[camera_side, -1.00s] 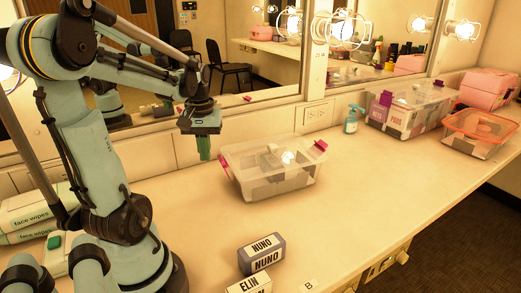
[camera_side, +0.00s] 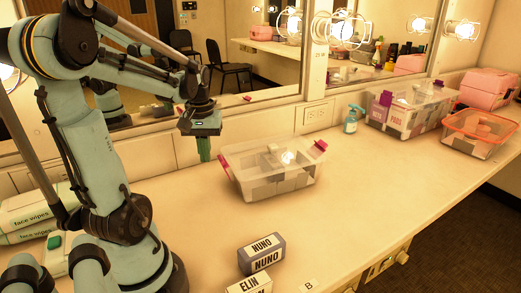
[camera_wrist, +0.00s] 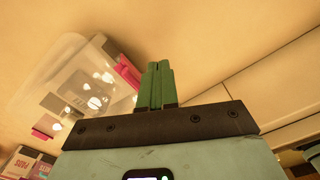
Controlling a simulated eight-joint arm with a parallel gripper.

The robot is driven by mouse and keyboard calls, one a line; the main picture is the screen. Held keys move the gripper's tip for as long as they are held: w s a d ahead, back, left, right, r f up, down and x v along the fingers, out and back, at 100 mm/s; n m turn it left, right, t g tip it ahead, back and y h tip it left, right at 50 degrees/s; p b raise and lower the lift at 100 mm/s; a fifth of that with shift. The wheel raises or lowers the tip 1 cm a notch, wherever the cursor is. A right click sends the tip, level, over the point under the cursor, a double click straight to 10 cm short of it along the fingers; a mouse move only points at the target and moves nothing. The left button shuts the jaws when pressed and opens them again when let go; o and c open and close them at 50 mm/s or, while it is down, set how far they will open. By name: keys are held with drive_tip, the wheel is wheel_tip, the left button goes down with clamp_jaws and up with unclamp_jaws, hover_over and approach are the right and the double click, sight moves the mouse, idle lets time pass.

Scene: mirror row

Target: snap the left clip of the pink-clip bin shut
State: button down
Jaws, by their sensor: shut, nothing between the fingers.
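The clear pink-clip bin (camera_side: 275,172) stands on the counter with grey and white contents showing through it. Its left clip (camera_side: 224,163) is pink and sits at the left end; its right clip (camera_side: 321,146) is at the other end. In the wrist view the left clip (camera_wrist: 127,72) is just left of my fingers. I cannot tell from these frames how far the left clip is swung out. My gripper (camera_side: 205,154) is shut and empty, its green fingers pointing down, left of the bin and apart from the clip in the side view.
A mirror wall runs behind the counter. A blue spray bottle (camera_side: 351,120), a larger purple-clip bin (camera_side: 405,112) and an orange-rimmed bin (camera_side: 480,132) stand to the right. NUNO (camera_side: 262,254) and ELIN (camera_side: 248,284) boxes sit in front. The counter around the pink-clip bin is clear.

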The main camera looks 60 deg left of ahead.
drive_tip(key=shift+f, duration=1.5)
drive_tip(key=shift+w, duration=0.1)
drive_tip(key=shift+w+d+r, duration=0.1)
drive_tip(key=shift+w+r, duration=0.1)
drive_tip(key=shift+w, duration=0.45)
drive_tip(key=shift+w+d+r, duration=0.1)
drive_tip(key=shift+w+r, duration=0.05)
drive_tip(key=shift+w, duration=0.45)
drive_tip(key=shift+r, duration=0.1)
drive_tip(key=shift+s+a+r, duration=0.1)
drive_tip(key=shift+s+r, duration=0.05)
drive_tip(key=shift+r, duration=0.8)
drive_tip(key=shift+s+d+r, duration=0.1)
drive_tip(key=shift+s+r, duration=0.1)
drive_tip(key=shift+r, duration=0.7)
drive_tip(key=shift+s+a+r, duration=0.1)
drive_tip(key=shift+s+r, duration=0.05)
drive_tip(key=shift+r, duration=0.8)
drive_tip(key=w+d+m+t, duration=0.2)
drive_tip(key=d+m, duration=0.4)
drive_tip(key=d, duration=0.5)
drive_tip(key=w+d+f+m+t, duration=0.1)
drive_tip(key=w+d+m+t, duration=0.2)
drive_tip(key=d, duration=0.8)
drive_tip(key=m+t, duration=0.2)
drive_tip(key=m, duration=0.1)
drive_tip(key=shift+w+d+f, duration=0.15)
drive_tip(key=shift+w+f, duration=0.1)
drive_tip(key=shift+w, duration=0.1)
